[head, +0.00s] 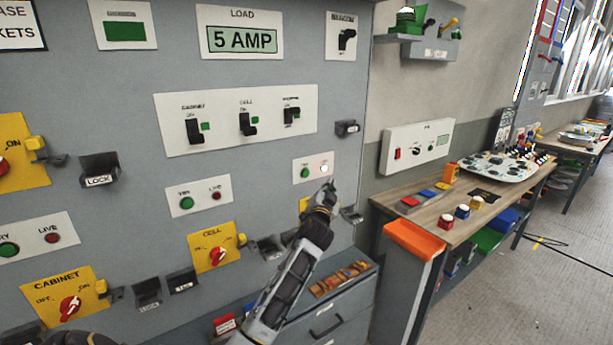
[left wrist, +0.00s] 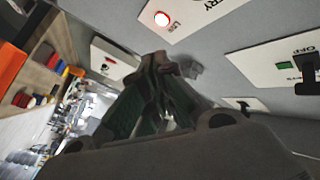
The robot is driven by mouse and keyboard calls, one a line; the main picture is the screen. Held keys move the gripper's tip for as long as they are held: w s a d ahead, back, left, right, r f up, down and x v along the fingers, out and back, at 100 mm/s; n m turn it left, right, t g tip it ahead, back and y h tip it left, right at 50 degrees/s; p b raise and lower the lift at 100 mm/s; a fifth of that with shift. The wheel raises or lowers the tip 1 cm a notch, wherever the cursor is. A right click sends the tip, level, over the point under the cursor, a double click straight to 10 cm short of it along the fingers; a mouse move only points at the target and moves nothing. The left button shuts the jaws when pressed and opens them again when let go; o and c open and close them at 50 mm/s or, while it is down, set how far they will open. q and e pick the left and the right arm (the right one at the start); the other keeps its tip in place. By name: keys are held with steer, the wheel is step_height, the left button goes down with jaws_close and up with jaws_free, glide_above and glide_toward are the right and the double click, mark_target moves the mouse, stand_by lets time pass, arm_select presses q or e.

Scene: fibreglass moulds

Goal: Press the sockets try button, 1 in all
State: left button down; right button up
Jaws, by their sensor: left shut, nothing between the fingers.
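A small white plate (head: 299,180) on the right of the grey panel bears a green button (head: 304,172) and a lit lamp (head: 323,168). Its label is too small to read in the head view. My left gripper (head: 331,185) is shut and empty, with its tips just below and right of the lamp. Contact cannot be told. In the left wrist view the shut fingertips (left wrist: 165,63) are in front of the panel, below the plate (left wrist: 190,14) with the glowing red lamp (left wrist: 162,18). The plate's green button is not visible there.
A plate (head: 180,213) with a green button and dark red lamp is farther left. Switches (head: 248,124) are above. A yellow cell isolator (head: 215,247) and black lock holders (head: 182,281) lie lower left. A workbench (head: 462,223) with an orange bin (head: 414,238) stands right.

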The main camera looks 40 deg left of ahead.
mark_target(306, 174)
arm_select(q)
steer(key=shift+s+r, duration=0.1)
steer(key=shift+r, duration=0.35)
steer(key=shift+a, duration=0.25)
steer(key=shift+w+a+p, duration=0.1)
steer(key=shift+w+a, duration=0.45)
steer(key=shift+a, duration=0.75)
steer(key=shift+w+a+p, duration=0.1)
steer(key=shift+w+a, duration=0.5)
steer(key=shift+a, duration=0.65)
steer(key=shift+w+a+p, duration=0.1)
steer(key=shift+w+a, duration=0.45)
steer(key=shift+a, duration=0.75)
steer(key=shift+a, duration=0.15)
steer(key=shift+w+a, duration=0.15)
steer(key=shift+a, duration=0.1)
steer(key=shift+w+a, duration=0.15)
steer(key=shift+a, duration=0.25)
steer(key=shift+d, duration=0.15)
steer(key=shift+s+d, duration=0.3)
steer(key=shift+d, duration=0.3)
